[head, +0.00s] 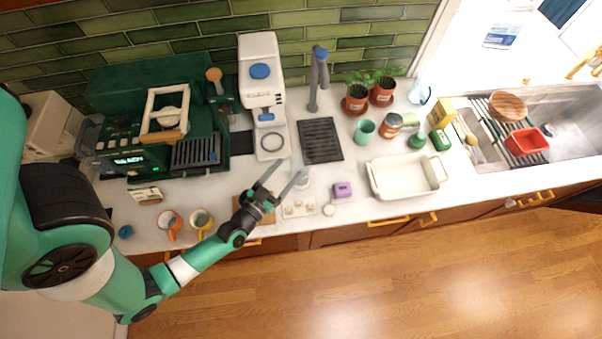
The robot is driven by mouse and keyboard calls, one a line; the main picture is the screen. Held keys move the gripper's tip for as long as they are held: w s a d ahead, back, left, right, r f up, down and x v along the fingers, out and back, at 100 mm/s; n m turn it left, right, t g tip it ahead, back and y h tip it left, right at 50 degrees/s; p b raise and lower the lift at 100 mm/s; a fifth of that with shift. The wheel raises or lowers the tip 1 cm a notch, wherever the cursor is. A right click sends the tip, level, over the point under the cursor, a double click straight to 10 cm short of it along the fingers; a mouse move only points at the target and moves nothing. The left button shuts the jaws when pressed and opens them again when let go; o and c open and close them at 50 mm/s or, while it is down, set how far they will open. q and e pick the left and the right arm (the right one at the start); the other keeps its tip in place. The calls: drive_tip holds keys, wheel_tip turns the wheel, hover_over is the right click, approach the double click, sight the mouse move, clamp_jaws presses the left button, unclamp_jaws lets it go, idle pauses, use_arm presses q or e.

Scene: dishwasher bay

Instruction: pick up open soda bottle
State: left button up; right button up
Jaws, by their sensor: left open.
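My left gripper (285,174) reaches in over the front of the white counter, its two fingers spread apart with nothing between them. Its wrist is above the counter's front edge, left of a small purple item. I cannot surely pick out an open soda bottle. A pale translucent bottle-like item (419,92) stands at the back by the window, right of the potted plants. A small green item (440,139) stands beside a yellow box; its kind is too small to tell. Both are well to the right of my left gripper. My right gripper does not show.
A green coffee machine (196,152) and two mugs, orange (171,224) and yellow (201,221), are at left. A white appliance (262,75) stands behind the gripper. A white tray (434,187) lies right, a teal cup (364,131) behind it. The sink (575,120) is far right.

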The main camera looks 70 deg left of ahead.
sight(303, 151)
use_arm(q)
drive_tip(key=x, duration=1.1)
drive_tip(key=shift+b, duration=0.4)
clamp_jaws()
drive_tip(key=shift+r, duration=0.1)
idle(0.7)
